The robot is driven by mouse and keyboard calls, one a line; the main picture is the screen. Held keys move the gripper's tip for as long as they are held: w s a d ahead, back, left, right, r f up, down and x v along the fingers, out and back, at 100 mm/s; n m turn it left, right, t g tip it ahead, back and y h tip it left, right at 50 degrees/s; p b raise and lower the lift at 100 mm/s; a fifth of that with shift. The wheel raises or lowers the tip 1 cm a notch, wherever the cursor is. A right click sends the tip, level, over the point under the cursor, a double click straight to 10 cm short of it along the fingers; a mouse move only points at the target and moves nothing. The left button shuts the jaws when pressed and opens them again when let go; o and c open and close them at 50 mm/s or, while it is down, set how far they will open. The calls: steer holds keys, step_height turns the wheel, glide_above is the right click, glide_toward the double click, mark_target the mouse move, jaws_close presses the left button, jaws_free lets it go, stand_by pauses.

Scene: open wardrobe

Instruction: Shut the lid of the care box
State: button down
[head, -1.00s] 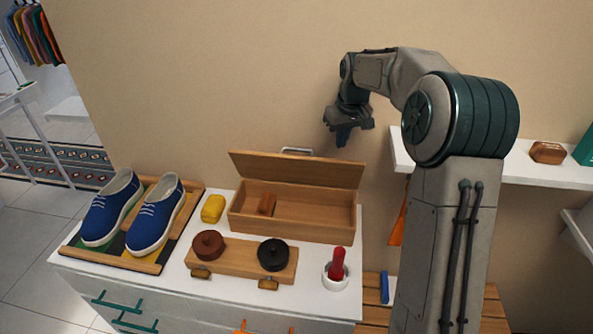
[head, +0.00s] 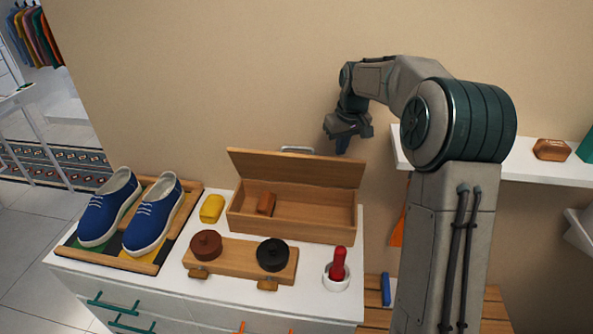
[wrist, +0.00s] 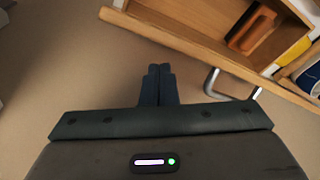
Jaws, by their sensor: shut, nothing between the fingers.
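The care box (head: 300,227) is a long wooden box on the white cabinet top. Its lid (head: 295,168) stands open, tilted up along the back edge, with a metal handle (head: 297,149) at its top. A brown block (head: 266,203) lies inside at the left. My gripper (head: 342,146) is above and behind the lid's right end, close to the wall, apart from the lid. In the wrist view my gripper (wrist: 159,85) has its fingers together and empty. The lid's edge (wrist: 190,42) and the handle (wrist: 213,86) show ahead and to the right.
Blue shoes (head: 154,218) stand on a wooden rack at the left. A yellow block (head: 212,208) is beside the box. A wooden holder (head: 235,262) with brown and black round tins, and a white cup (head: 336,277) with a red item, stand in front. A wall shelf (head: 515,168) is at the right.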

mark_target(340, 159)
steer(key=shift+b+x, duration=0.55)
steer(key=shift+x, duration=0.4)
steer(key=shift+s, duration=0.25)
steer(key=shift+s+a+f+b, duration=0.1)
steer(key=shift+s+f+b, duration=0.15)
steer(key=shift+s+b, duration=0.25)
steer(key=shift+s+a+f+b, duration=0.1)
steer(key=shift+s+f+b, duration=0.1)
steer(key=shift+s+b, duration=0.25)
steer(key=shift+s, duration=0.1)
steer(key=shift+s+a+f+b, duration=0.15)
steer(key=shift+s+f+b, duration=0.25)
steer(key=shift+s+b, duration=0.4)
steer(key=shift+s, duration=0.1)
steer(key=shift+s+a+f+b, duration=0.15)
steer(key=shift+s+f+b, duration=0.35)
steer(key=shift+s+b, duration=0.3)
